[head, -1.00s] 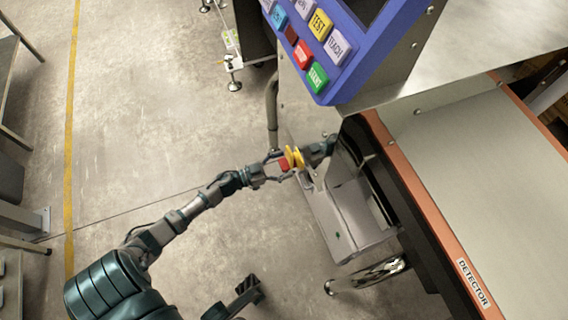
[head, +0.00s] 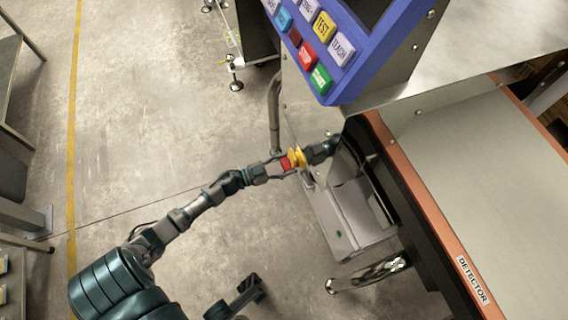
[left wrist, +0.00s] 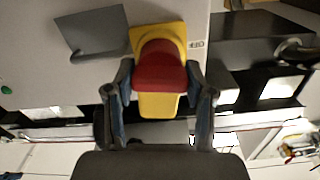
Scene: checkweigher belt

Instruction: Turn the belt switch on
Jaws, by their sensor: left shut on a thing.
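The belt switch has a red knob (head: 287,164) on a yellow base (head: 298,158), on the side of the machine below the blue keypad. In the left wrist view the red knob (left wrist: 160,72) stands out from the yellow plate (left wrist: 145,32), centred ahead. My left gripper (head: 279,165) reaches it from the left. Its two fingers (left wrist: 160,85) lie on either side of the red knob and are shut on it. A yellow part shows below the knob between the fingers.
A blue control panel (head: 350,75) with coloured buttons overhangs above the switch. The orange-edged belt housing marked DETECTOR (head: 473,280) lies to the right. A grey box (head: 345,215) sits below the switch. Open concrete floor (head: 150,130) with a yellow line (head: 73,130) is on the left.

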